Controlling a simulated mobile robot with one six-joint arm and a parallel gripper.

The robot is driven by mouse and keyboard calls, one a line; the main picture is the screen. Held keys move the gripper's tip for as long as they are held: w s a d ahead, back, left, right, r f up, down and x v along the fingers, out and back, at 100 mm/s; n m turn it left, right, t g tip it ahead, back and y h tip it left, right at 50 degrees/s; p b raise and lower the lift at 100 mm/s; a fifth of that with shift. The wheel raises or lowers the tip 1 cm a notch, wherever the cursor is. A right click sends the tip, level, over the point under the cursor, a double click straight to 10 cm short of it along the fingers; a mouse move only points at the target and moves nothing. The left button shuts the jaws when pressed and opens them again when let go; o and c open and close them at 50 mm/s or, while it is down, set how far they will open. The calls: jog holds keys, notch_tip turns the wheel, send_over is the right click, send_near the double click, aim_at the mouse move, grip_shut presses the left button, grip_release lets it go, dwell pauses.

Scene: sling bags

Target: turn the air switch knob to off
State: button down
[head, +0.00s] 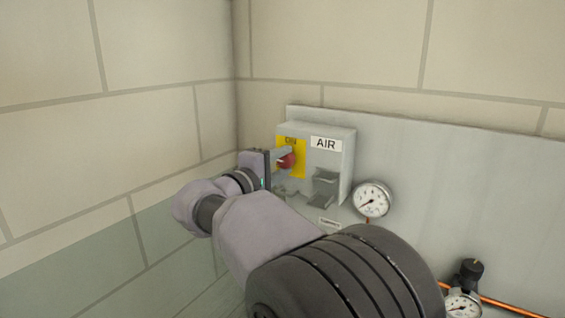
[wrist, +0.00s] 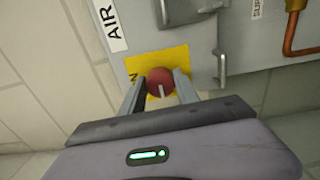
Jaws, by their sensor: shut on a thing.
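The air switch knob (wrist: 160,80) is red and round, with a pale pointer bar, on a yellow plate (wrist: 185,60). In the head view the knob (head: 287,160) sits on the left part of a grey box marked AIR (head: 326,144). My gripper (wrist: 157,90) comes at the box from the left, and its two fingers are shut on the knob, one on each side. In the wrist view the pale bar points down toward the gripper body. The lettering on the yellow plate is mostly hidden or too small to read fully.
A grey latch or bracket (head: 323,187) sticks out of the box right of the knob. A pressure gauge (head: 372,200) is at the box's lower right, and another gauge (head: 462,305) with copper pipe is lower right. A tiled wall (head: 150,120) stands close on the left.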

jog(key=c, duration=0.9)
grip_release()
jog(key=p+v, duration=0.1)
jog(key=v, duration=1.6)
jog(key=shift+s, duration=0.2)
jog(key=shift+a, duration=0.15)
